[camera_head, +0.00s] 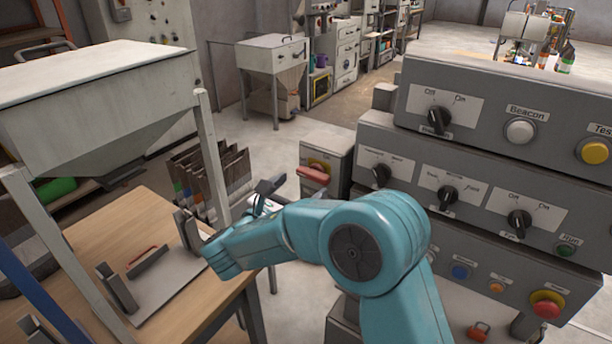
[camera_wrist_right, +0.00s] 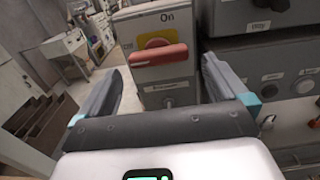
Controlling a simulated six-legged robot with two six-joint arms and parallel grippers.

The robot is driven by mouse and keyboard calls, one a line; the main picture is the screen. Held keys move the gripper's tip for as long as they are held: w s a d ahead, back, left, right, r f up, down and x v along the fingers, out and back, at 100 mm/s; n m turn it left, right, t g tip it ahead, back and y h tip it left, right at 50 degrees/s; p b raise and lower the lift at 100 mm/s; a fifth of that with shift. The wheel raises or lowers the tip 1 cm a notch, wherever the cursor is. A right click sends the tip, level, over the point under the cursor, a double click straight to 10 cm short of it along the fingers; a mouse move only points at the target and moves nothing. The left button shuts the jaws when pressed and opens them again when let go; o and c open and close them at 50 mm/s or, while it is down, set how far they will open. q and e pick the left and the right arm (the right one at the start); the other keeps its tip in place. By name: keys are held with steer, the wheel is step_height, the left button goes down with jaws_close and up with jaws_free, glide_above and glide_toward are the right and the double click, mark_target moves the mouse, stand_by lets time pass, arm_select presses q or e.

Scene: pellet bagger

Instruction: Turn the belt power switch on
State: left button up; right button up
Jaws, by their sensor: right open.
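The belt power switch is a red handle (camera_head: 314,174) on a yellow plate, on the front of a small grey box (camera_head: 340,150). In the right wrist view the red handle (camera_wrist_right: 158,56) lies nearly level, with "On" printed above it and a partly legible label at its left. My right gripper (camera_head: 271,188) is left of the switch in the head view. In the right wrist view its two grey fingers (camera_wrist_right: 160,88) are spread apart, with the handle between and beyond them. Nothing is between the fingers. My left gripper does not show.
Stacked grey control panels (camera_head: 468,160) with black knobs and coloured buttons stand right of the switch. A wooden table (camera_head: 125,225) with a grey plate fixture and a hopper (camera_head: 110,90) stand at the left. Dark bags (camera_head: 225,170) stand behind the table.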

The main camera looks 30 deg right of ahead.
mark_target(311, 178)
steer(key=x, duration=0.4)
steer(key=shift+w+p, duration=0.15)
steer(key=shift+p, duration=0.15)
steer(key=c, duration=0.8)
steer(key=shift+f+m+b, duration=0.2)
steer(key=shift+m+b, duration=0.2)
steer(key=shift+b, duration=0.45)
steer(key=m+b, duration=1.3)
steer(key=b, duration=0.4)
steer(key=shift+f+m, duration=0.1)
steer(key=shift+m, duration=0.3)
steer(key=shift+m+b, duration=1.6)
steer(key=shift+r, duration=0.2)
